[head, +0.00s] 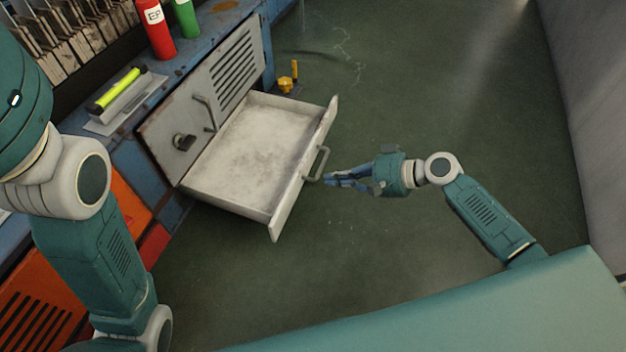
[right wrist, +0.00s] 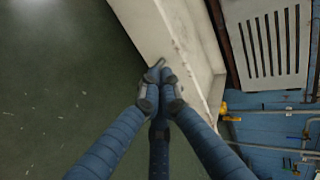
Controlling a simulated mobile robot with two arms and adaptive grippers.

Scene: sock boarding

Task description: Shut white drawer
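The white drawer (head: 250,145) is pulled far out of the blue cabinet and is empty. Its front panel (head: 304,170) faces right and carries a grey bar handle (head: 318,164). My right gripper (head: 328,180) is just right of the handle, its blue fingers pointing at the drawer front. In the right wrist view the fingers (right wrist: 160,88) are drawn together close to the end of the handle (right wrist: 155,67). I cannot tell whether they touch it. My left arm shows at the left, but its gripper is out of view.
The cabinet top holds a red bottle (head: 156,29), a green bottle (head: 186,18) and a yellow-green tube (head: 117,90). A grey vented door (head: 233,70) is above the drawer. A yellow fitting (head: 288,79) is behind it. The green floor (head: 440,90) is clear.

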